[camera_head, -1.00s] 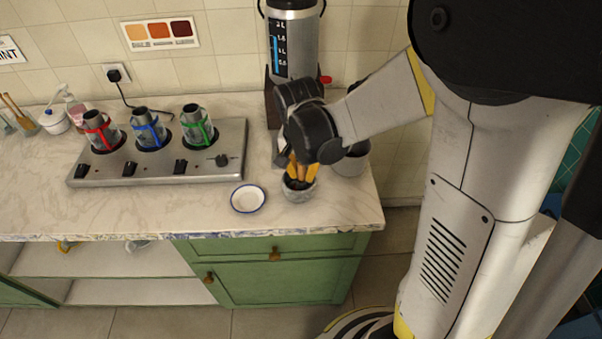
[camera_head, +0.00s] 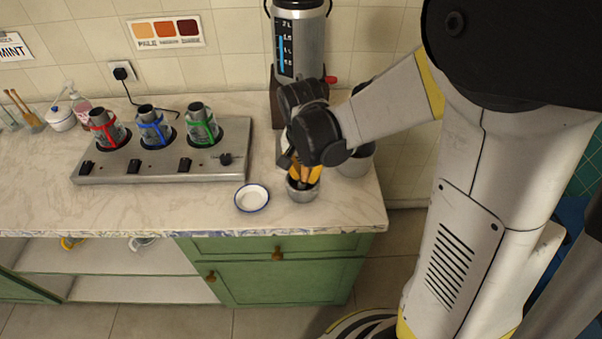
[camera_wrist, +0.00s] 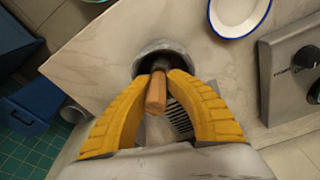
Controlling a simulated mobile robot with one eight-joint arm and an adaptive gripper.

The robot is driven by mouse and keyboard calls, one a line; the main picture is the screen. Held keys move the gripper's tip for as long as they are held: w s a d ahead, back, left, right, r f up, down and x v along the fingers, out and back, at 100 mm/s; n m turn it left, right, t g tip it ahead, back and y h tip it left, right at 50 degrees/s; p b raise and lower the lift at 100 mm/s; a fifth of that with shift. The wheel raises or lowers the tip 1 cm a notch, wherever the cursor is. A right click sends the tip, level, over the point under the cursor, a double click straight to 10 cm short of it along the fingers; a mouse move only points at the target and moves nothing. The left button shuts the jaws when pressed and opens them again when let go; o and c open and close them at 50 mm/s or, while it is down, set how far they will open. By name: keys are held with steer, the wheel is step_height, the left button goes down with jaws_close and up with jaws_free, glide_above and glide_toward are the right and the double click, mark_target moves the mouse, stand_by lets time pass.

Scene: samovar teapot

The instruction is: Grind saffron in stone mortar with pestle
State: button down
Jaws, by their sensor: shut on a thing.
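The grey stone mortar (camera_head: 302,192) stands on the marble counter near its front right corner. In the wrist view the mortar's rim (camera_wrist: 160,47) shows beyond my fingertips. My gripper (camera_head: 303,174) is directly above the mortar, with its yellow fingers pointing down into its mouth. In the wrist view my gripper (camera_wrist: 161,72) is shut on the pestle, whose wooden handle (camera_wrist: 156,94) sits between the fingers. The pestle's lower end is in or over the mortar and is hidden. I cannot see any saffron inside.
A white, blue-rimmed dish (camera_head: 252,198) sits just left of the mortar. A steel burner unit (camera_head: 160,165) with several glass-and-metal pots is farther left. A grey pot (camera_head: 356,163) and a tall samovar (camera_head: 298,45) stand behind. The counter's front edge is close.

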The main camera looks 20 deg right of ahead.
steer(key=shift+d, duration=0.3)
steer(key=shift+w+a, duration=0.3)
steer(key=shift+w, duration=0.6)
steer(key=shift+s+a, duration=0.6)
steer(key=shift+s, duration=0.2)
steer(key=shift+s+d, duration=0.1)
steer(key=shift+d, duration=0.85)
steer(key=shift+w+a, duration=0.35)
steer(key=shift+w, duration=0.5)
steer(key=shift+s+a, duration=0.65)
steer(key=shift+s, duration=0.05)
steer(key=shift+s+d, duration=0.2)
steer(key=shift+d, duration=0.75)
steer(key=shift+w+a, duration=0.3)
steer(key=shift+w, duration=0.65)
